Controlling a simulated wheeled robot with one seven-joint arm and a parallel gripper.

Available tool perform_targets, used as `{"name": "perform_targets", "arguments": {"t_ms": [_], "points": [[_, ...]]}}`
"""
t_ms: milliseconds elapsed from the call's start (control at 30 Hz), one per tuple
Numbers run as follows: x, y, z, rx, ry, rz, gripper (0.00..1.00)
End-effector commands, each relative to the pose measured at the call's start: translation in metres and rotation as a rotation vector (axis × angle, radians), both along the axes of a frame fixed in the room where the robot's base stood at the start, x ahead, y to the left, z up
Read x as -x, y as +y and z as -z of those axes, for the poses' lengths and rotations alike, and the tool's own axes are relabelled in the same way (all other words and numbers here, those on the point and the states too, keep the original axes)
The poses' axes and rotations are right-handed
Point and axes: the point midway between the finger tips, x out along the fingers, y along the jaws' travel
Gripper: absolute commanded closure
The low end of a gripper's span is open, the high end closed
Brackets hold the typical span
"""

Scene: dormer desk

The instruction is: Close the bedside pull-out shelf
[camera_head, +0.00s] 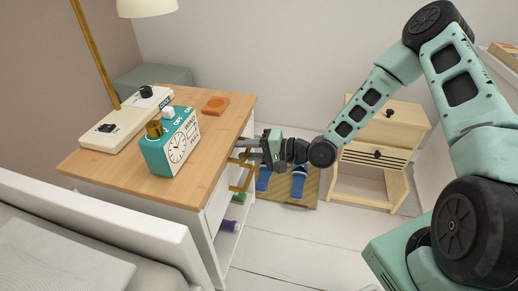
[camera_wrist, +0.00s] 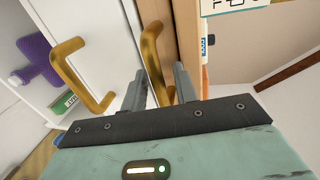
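The bedside cabinet has a wooden top (camera_head: 110,165) and a white body. A brass handle (camera_wrist: 152,45) is on a narrow wooden front close under the top, seemingly the pull-out shelf; how far the shelf stands out is hard to tell. A second brass handle (camera_wrist: 75,75) is on the white front beside it. My gripper (camera_head: 251,149) is at the cabinet's front edge, by the upper handle. In the wrist view, my gripper (camera_wrist: 159,88) has its fingers apart, with the upper handle's bar between them. Whether they touch the bar is unclear.
A teal clock (camera_head: 178,146), a cream panel with knobs (camera_head: 122,122), a lamp and an orange coaster (camera_head: 215,104) are on the top. Purple (camera_head: 229,226) and green items lie low in the cabinet. Blue slippers (camera_head: 298,182) and a pine cabinet (camera_head: 375,155) stand to the right.

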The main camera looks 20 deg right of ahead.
Motion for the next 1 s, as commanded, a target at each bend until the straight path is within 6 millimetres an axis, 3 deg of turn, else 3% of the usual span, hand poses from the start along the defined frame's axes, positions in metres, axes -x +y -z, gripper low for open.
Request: {"name": "perform_targets", "arguments": {"t_ms": [167,700,1000], "points": [[0.012,-0.018,-0.006,0.001,0.002,0.004,0.71],[0.081,-0.113,-0.032,0.001,0.0,0.003,0.71],[0.098,-0.135,-0.036,0.0,0.0,0.001,0.71]]}}
